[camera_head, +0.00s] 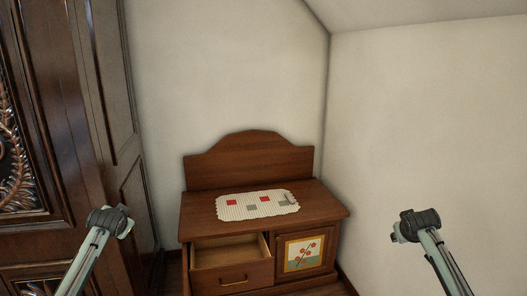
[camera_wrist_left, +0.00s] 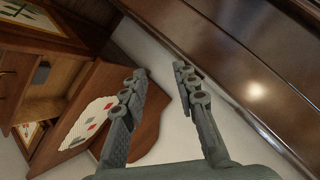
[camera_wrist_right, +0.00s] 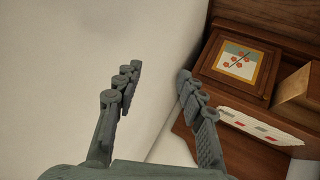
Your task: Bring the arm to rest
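My left gripper (camera_wrist_left: 160,72) is open in the left wrist view, with nothing between its fingers. My right gripper (camera_wrist_right: 160,70) is also open and empty in the right wrist view. In the head view the left arm's dark end (camera_head: 111,220) is left of the cabinet, in front of the dark armoire. The right arm's dark end (camera_head: 415,225) is right of the cabinet, in front of the bare wall. Both arms appear apart from the furniture. Fingers are not clear in the head view.
A low wooden cabinet (camera_head: 323,205) stands in the corner with a pale patterned doily (camera_head: 245,207) on top. A dark carved armoire (camera_head: 60,130) stands at the left.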

